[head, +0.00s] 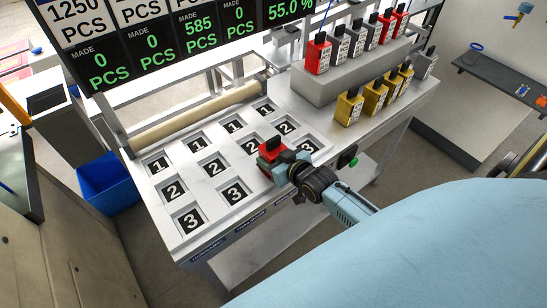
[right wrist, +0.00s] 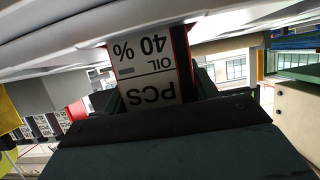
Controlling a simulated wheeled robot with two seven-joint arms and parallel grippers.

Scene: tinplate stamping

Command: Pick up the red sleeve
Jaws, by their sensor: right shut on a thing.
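A red sleeve (head: 269,150) with a dark top is held in my right gripper (head: 283,163) over the right part of the numbered tray. In the right wrist view the sleeve's white label (right wrist: 150,68), reading "PCS OIL 40%" upside down, shows between the jaws with red edges beside it. My right gripper is shut on this sleeve. I cannot tell whether its underside touches the tray. Other red sleeves stand on the raised grey block, one at its near left end (head: 318,56) and others at its far end (head: 386,27). My left gripper is not in view.
The metal tray (head: 214,203) has several recesses numbered 1, 2 and 3. A grey block (head: 330,88) bears grey and red sleeves; yellow sleeves (head: 348,107) stand before it. A roller (head: 200,117) and display board (head: 180,40) are behind. A blue bin (head: 108,185) is left.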

